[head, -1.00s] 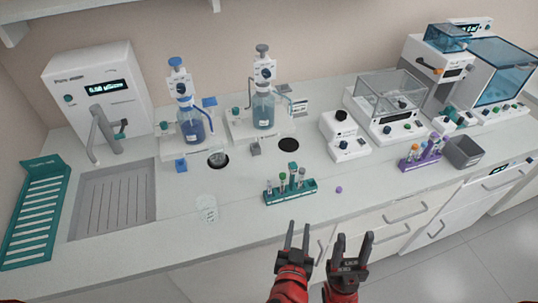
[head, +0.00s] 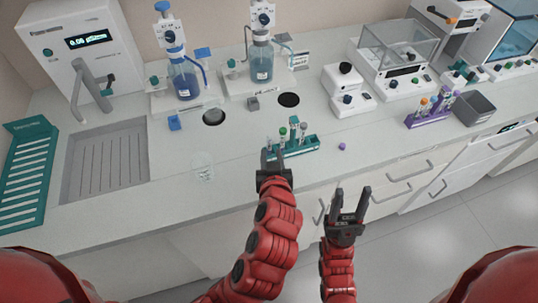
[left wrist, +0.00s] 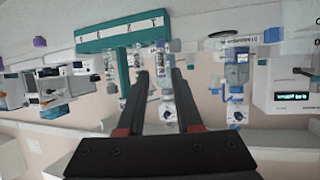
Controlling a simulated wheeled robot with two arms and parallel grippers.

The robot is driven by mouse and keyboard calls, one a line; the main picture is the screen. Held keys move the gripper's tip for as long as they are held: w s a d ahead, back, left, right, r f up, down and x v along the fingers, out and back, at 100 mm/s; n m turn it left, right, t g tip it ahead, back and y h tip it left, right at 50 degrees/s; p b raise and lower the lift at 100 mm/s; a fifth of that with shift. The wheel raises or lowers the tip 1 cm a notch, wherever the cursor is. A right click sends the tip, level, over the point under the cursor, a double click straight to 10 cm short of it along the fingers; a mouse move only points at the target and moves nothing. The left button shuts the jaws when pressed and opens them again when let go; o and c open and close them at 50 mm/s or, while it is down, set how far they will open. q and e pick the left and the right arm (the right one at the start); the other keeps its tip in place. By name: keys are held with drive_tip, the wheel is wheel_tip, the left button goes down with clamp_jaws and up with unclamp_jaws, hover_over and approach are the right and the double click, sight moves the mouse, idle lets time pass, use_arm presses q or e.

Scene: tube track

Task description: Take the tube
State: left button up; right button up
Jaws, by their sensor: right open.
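A teal rack (head: 308,145) holds several upright tubes, among them a green-capped tube (head: 283,134), near the front of the bench. My left gripper (head: 274,158) is at the left end of this rack and hides part of it. In the left wrist view the scene is upside down; the left fingers (left wrist: 160,75) are apart, with the teal rack (left wrist: 118,31) and its tubes just beyond them. I cannot tell whether a tube is between the fingers. My right gripper (head: 351,200) is open and empty in front of the bench edge.
A purple rack (head: 426,120) with tubes and a grey bin (head: 474,108) stand to the right. A small purple cap (head: 342,147) lies right of the teal rack. Dispenser bottles and instruments line the back.

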sight(269, 145)
use_arm(q)
drive_tip(key=shift+w+f, duration=0.1)
drive_tip(key=shift+w, duration=0.6)
drive_tip(key=shift+w+a, duration=0.1)
drive_tip(key=shift+w, duration=0.15)
drive_tip(key=p+x, duration=0.3)
drive_tip(key=x, duration=0.1)
drive_tip(key=shift+a, duration=0.15)
drive_tip(key=shift+w+f, duration=0.3)
clamp_jaws()
